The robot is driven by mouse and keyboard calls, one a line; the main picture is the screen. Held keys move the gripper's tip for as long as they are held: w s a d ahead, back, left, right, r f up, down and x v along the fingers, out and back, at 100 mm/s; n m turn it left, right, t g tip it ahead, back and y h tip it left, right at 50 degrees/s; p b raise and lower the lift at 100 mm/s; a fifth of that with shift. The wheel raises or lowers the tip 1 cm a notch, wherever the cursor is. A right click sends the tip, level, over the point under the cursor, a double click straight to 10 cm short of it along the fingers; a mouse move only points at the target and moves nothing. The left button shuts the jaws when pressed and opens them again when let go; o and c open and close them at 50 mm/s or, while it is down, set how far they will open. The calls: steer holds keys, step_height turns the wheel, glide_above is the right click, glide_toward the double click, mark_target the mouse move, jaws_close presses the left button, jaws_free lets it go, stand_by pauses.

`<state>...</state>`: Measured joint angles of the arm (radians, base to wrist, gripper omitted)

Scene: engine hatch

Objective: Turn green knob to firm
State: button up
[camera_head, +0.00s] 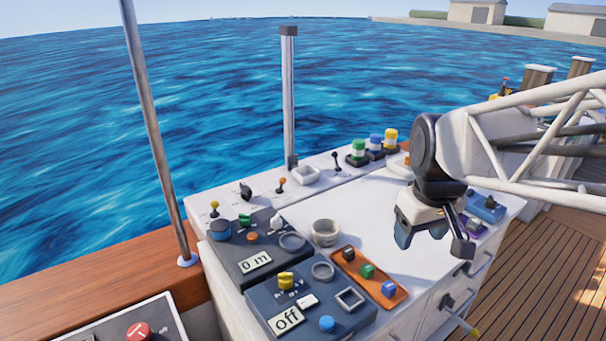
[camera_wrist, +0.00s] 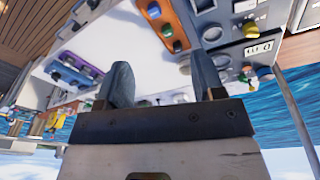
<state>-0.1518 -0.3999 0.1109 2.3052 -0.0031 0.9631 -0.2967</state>
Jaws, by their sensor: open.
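A small green knob (camera_head: 245,219) sits on the dark panel (camera_head: 232,258) with the "0 m" display, at the left of the white console. The markings around it are too small to read, so its setting cannot be told. My gripper (camera_head: 432,238) is open and empty above the right side of the console, well apart from the knob. The wrist view also shows the two open fingers (camera_wrist: 163,78), with nothing between them. A green knob (camera_wrist: 265,73) shows near the "0 m" display at the right of the wrist view.
A second dark panel (camera_head: 262,303) reads "off" and carries a yellow knob (camera_head: 286,281). A metal post (camera_head: 289,95) rises at the back. The console's middle is clear.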

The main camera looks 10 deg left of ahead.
steer(key=w+a+n, duration=0.4)
steer(key=w+a, duration=0.4)
steer(key=w, duration=0.1)
steer(key=n+g, duration=0.2)
steer(key=n, duration=0.9)
glide_above(245, 216)
steer(key=f, duration=0.9)
steer(key=w+f, duration=0.1)
steer(key=f, duration=0.3)
steer(key=shift+d+f, duration=0.2)
steer(key=shift+d, duration=0.05)
steer(key=shift+a+f+n, duration=0.3)
steer(key=shift+a+n, duration=0.1)
steer(key=shift+a, duration=0.15)
steer(key=shift+f, duration=0.1)
steer(key=shift+s+d+f, duration=0.1)
steer(key=shift+f, duration=1.8)
steer(key=shift+s+f, duration=0.1)
steer(key=shift+f, duration=1.8)
